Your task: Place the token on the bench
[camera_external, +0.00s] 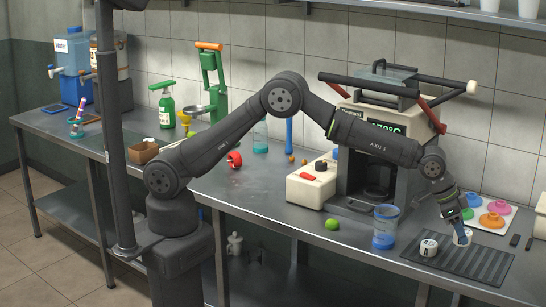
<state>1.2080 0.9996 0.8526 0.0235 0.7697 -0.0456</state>
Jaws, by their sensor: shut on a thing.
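My gripper (461,230) is at the right, pointing down over the dark ribbed mat. It is shut on a small white round piece (463,239), taken to be the token, whose upper part is partly hidden by the fingers. The piece is close above or touching the mat; I cannot tell which. A second white round piece with dark marking (428,247) stands on the left part of the mat. The steel bench (290,222) runs along the wall.
The ribbed mat (482,268) lies at the bench's right front. A blue cup (385,228) stands left of it. A white tray of coloured rings (478,226) lies behind. The press machine (375,165) and a green lime (332,224) are further left. Bare bench shows around the lime.

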